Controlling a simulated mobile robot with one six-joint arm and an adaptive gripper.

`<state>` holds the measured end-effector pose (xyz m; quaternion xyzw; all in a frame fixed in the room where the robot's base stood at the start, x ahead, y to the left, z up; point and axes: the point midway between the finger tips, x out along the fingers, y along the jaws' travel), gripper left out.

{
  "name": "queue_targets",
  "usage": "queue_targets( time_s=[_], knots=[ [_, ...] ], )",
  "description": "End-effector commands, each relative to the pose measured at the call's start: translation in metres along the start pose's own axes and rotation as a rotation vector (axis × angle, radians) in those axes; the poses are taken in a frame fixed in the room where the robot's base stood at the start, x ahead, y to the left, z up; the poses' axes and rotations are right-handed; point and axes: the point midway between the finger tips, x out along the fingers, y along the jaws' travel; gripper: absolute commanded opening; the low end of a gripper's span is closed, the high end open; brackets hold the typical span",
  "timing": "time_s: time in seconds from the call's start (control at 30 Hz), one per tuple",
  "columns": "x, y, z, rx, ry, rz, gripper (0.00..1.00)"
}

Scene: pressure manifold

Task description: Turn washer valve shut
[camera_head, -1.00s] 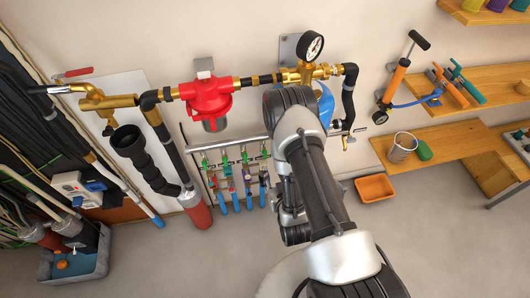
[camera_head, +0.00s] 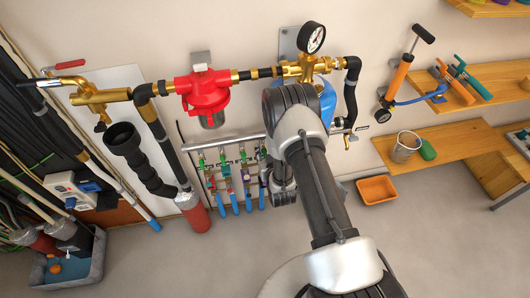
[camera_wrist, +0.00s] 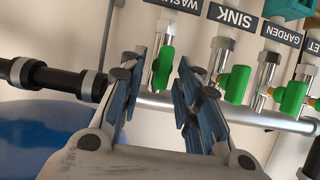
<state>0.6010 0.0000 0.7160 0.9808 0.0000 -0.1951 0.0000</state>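The washer valve (camera_wrist: 163,68) has a green handle on a silver fitting under the black label starting "WAS" in the wrist view, which looks upside down. My gripper (camera_wrist: 158,75) is open and empty. Its two dark blue-padded fingers stand either side of the washer valve in the picture, and I see no contact. The silver manifold bar (camera_wrist: 150,99) crosses behind the fingers. In the head view my arm covers part of the manifold, and I cannot tell which green handle there is the washer's. My gripper is mostly hidden behind the arm there.
The sink valve (camera_wrist: 237,83) and garden valve (camera_wrist: 292,96) stand close beside it. A blue tank (camera_wrist: 40,135) and black pipe (camera_wrist: 50,78) lie left in the wrist view. A red filter (camera_head: 203,92) and pressure gauge (camera_head: 312,37) are above the manifold. An orange tray (camera_head: 377,189) lies right.

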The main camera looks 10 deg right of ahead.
Motion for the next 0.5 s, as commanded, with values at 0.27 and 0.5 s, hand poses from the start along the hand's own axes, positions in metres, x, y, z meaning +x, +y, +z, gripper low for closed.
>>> queue_targets(
  time_s=[0.27,0.5],
  knots=[
    [-0.0004,0.0,-0.0001,0.0,0.0,0.0,0.21],
    [-0.0004,0.0,0.0,0.0,0.0,0.0,0.05]
  ],
)
